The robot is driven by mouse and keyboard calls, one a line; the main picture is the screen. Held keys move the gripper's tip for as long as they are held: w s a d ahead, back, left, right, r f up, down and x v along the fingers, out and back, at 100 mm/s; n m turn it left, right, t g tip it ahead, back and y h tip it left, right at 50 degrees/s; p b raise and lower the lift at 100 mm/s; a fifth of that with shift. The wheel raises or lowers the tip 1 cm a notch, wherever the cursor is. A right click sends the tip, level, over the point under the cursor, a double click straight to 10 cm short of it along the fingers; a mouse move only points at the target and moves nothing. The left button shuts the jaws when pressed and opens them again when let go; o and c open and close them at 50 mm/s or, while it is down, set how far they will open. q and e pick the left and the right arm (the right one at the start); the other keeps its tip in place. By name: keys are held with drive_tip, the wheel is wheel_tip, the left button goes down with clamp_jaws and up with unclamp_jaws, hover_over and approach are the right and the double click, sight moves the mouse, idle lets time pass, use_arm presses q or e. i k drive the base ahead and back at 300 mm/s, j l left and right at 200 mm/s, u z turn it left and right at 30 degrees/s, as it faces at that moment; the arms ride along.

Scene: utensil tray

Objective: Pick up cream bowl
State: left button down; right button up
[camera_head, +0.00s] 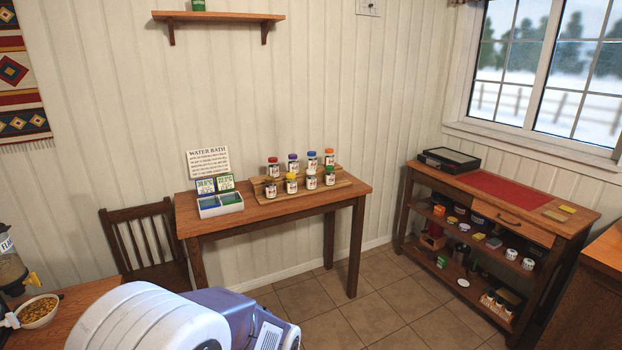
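A cream bowl (38,313) filled with yellow-brown grains stands upright on a wooden counter at the lower left of the head view. A pale piece (9,320) at the left picture edge reaches to the bowl's left rim. It looks like part of my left gripper, but it is cut off, and I cannot tell whether it is open or shut or touches the bowl. A large white and blue link of my own arm fills the bottom centre, right of the bowl. My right gripper is not in view.
A clear dispenser (10,268) with a yellow tap stands just behind the bowl. A wooden chair (145,240) is behind the counter. A table (340,191) holds several jars on a stepped rack. A shelf unit (570,222) stands at right; the tiled floor between is clear.

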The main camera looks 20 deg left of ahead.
sight(38, 312)
drive_tip(key=i+j+u, duration=0.2)
drive_tip(key=u, duration=0.2)
drive_tip(key=i+j+u, duration=0.1)
drive_tip(key=i+u, duration=0.55)
drive_tip(key=u, duration=0.15)
drive_tip(key=i+u, duration=0.3)
drive_tip(key=u, duration=0.15)
drive_tip(key=i+j+u, duration=0.1)
drive_tip(key=i+u, duration=0.15)
drive_tip(key=u, duration=0.2)
drive_tip(key=i+u, duration=0.4)
drive_tip(key=i+l+u, duration=0.15)
drive_tip(key=u, duration=0.3)
drive_tip(key=i+l+u, duration=0.15)
drive_tip(key=u, duration=0.25)
drive_tip(key=i+l+u, duration=0.3)
drive_tip(key=u, duration=0.15)
drive_tip(key=i+l+u, duration=0.4)
drive_tip(key=k+j, duration=0.1)
drive_tip(key=j, duration=0.05)
